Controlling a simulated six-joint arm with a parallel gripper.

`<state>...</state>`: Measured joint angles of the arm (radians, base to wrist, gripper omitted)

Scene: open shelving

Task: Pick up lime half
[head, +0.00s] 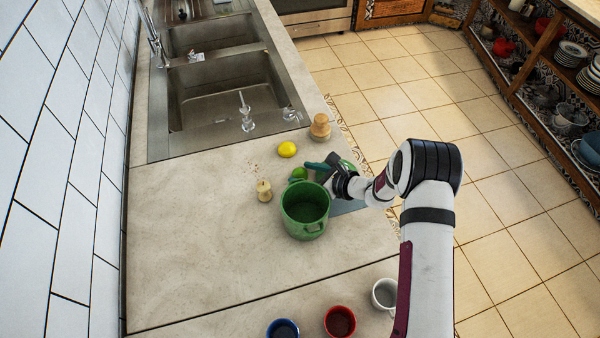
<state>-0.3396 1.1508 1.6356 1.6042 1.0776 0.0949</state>
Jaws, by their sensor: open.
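A small bright green piece (299,173), which looks like a lime or lime half, lies on the counter just behind the green pot (305,212). Its cut face cannot be made out. My gripper (322,172) is just to the right of it, low over the counter and open, with no object seen in it. Another green item (348,166) is partly hidden behind my gripper; I cannot tell what it is. A dark teal item (316,165) shows beside the jaws.
A lemon (287,149), a wooden container (320,127) and a small holder with sticks (264,190) stand nearby. A grey-blue board (350,208) lies partly under my arm. Blue (283,328), red (340,321) and white (384,293) cups stand in front.

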